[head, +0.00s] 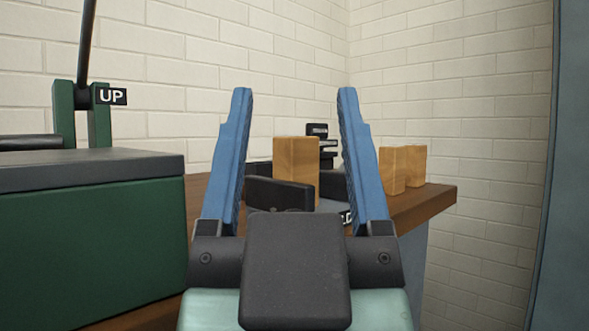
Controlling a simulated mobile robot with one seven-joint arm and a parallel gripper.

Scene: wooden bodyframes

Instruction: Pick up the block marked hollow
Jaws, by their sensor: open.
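A wooden block (296,168) shows between the fingers, farther off. It stands upright at a dark grey device or tray (281,193), whose front partly hides its base. Two more wooden blocks stand close together right of the right finger: a nearer one (392,171) and one just behind it (416,166). I see no "hollow" mark on any block. The gripper touches none that I can make out.
The blocks are on a brown wooden table (425,200) with its corner at right. A green box with a grey top (85,225) fills the left. A lever labelled "UP" (111,96) stands behind it. A dark stacked object (318,130) stands behind the middle block. White brick walls close the back.

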